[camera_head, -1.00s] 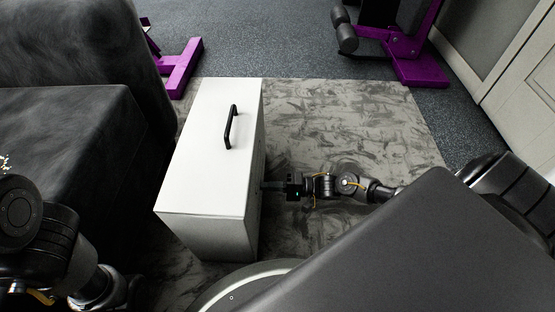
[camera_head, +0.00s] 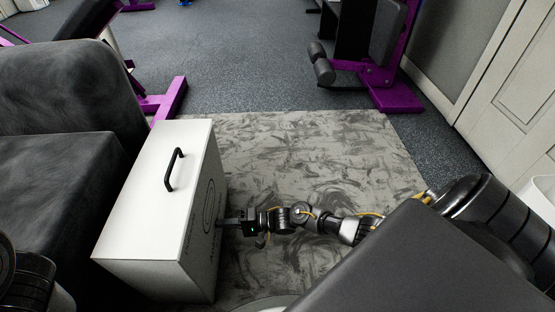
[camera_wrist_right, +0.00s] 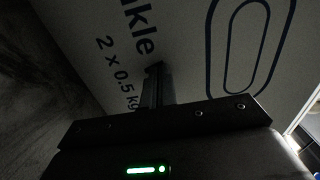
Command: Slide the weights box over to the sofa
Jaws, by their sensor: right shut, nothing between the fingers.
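The weights box (camera_head: 150,205) is a long white box with a black handle on its top. It stands on the patterned rug, close along the dark sofa (camera_head: 60,180) on its left; a gap between them is hard to make out. My right gripper (camera_head: 222,222) is shut and empty, its fingertips at the box's right side, seemingly touching it. In the right wrist view the shut fingers (camera_wrist_right: 154,75) point at the printed side of the box (camera_wrist_right: 190,60), which reads "2 x 0.5 kg". My left gripper is out of view; only part of my left arm shows at the lower left.
Purple gym machines stand at the back right (camera_head: 395,98) and behind the sofa (camera_head: 165,103). A pale cabinet wall (camera_head: 500,90) runs along the right.

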